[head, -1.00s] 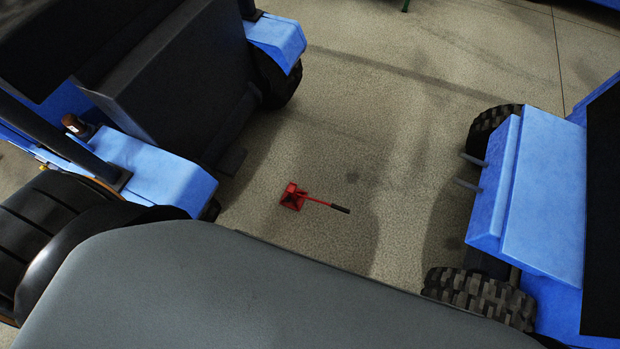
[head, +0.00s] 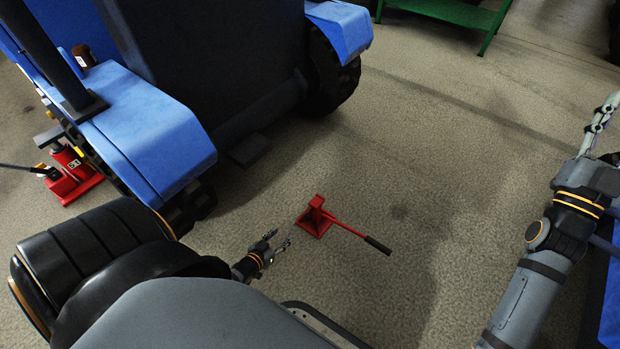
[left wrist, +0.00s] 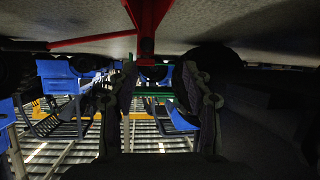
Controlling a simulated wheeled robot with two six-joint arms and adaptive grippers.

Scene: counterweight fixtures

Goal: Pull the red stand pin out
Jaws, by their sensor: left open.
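A red stand (head: 315,216) stands on the concrete floor, with a red bar (head: 345,229) ending in a black grip that reaches to the lower right. I cannot make out a separate pin on it. My left gripper (head: 283,243) is open and empty, low over the floor just left of and nearer than the stand. In the left wrist view, which looks upside down, the red stand (left wrist: 147,22) hangs from the top, beyond and between the open fingers of the left gripper (left wrist: 163,82). My right gripper (head: 604,118) is at the right edge, far from the stand, partly cut off.
A blue vehicle (head: 150,125) with dark tyres fills the left. Another red jack (head: 72,172) stands on the floor at far left. A green bench (head: 450,12) is at the back. The floor right of and behind the stand is clear.

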